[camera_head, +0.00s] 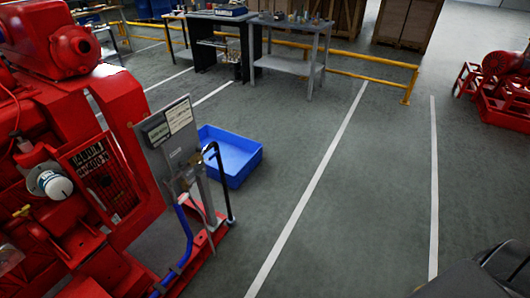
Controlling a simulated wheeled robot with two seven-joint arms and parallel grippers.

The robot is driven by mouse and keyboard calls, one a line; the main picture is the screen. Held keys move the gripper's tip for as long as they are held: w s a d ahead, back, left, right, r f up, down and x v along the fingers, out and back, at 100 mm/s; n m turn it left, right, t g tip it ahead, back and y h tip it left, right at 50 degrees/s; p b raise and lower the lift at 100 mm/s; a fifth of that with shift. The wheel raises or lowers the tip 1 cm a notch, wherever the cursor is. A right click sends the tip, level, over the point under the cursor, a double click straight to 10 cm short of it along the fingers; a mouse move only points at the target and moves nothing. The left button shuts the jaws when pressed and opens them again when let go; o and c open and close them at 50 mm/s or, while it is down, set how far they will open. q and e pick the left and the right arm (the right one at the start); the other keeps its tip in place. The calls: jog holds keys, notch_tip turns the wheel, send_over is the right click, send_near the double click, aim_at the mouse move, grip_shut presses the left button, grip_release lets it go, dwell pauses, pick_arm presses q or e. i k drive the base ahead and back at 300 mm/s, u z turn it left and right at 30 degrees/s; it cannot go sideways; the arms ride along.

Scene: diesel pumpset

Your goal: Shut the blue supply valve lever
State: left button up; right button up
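A grey upright panel (170,140) with labels stands beside the red pumpset (112,120). A small brass-coloured valve fitting (184,180) sits low on its right side. A blue hose (186,232) runs down from near this fitting, and a black bent pipe (222,178) rises beside it. A blue lever is too small to tell apart here, so I cannot see whether it is open or shut. Neither of my grippers is in view.
A blue crate (236,178) stands on the floor just behind the panel. Workbenches (290,65) and a yellow rail (372,80) are at the back. Red machinery (500,85) is at the far right. Grey floor (350,200) with white lines is clear.

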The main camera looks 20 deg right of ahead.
aim_at(214, 155)
jog(key=z, duration=0.6)
jog(key=k, duration=0.45)
jog(key=z, duration=1.6)
jog(key=i, duration=1.45)
jog(key=u, duration=0.4)
jog(key=i, duration=0.8)
jog(key=u, duration=1.3)
jog(key=i, duration=0.5)
jog(key=u, duration=0.5)
